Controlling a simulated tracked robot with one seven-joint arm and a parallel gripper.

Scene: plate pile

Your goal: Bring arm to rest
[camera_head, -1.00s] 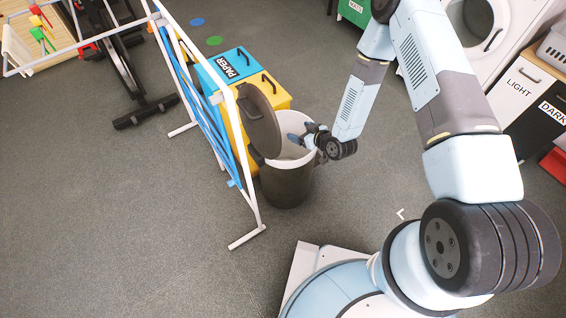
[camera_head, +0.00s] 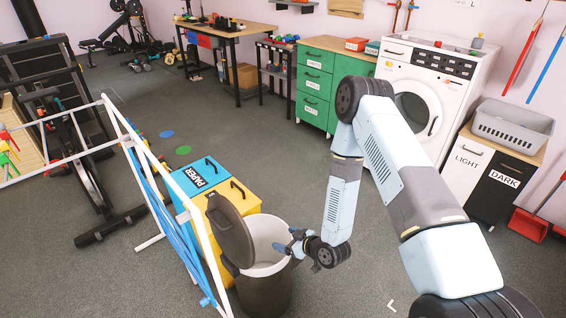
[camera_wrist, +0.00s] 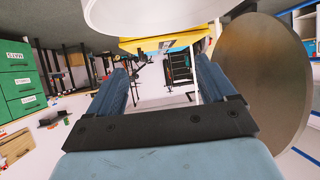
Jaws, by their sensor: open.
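My gripper (camera_head: 286,247) is open at the right side of the bin mouth, its fingers pointing left over the rim. In the wrist view my gripper (camera_wrist: 166,80) shows two blue fingers spread apart with nothing held between them. The round bin (camera_head: 266,292) has a dark body and a pale inside. Its brown-grey lid (camera_head: 230,229) stands open on the left. The lid also fills the right of the wrist view (camera_wrist: 265,85). My arm is bent at a high elbow and reaches down to the bin. The bin's bottom inside is hidden.
A yellow box (camera_head: 240,198) and a blue paper box (camera_head: 200,175) stand behind the bin. A white drying rack (camera_head: 150,165) is close on the left. A washing machine (camera_head: 440,95), green drawers (camera_head: 318,85) and a laundry cabinet (camera_head: 487,180) line the right back. Floor right of the bin is clear.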

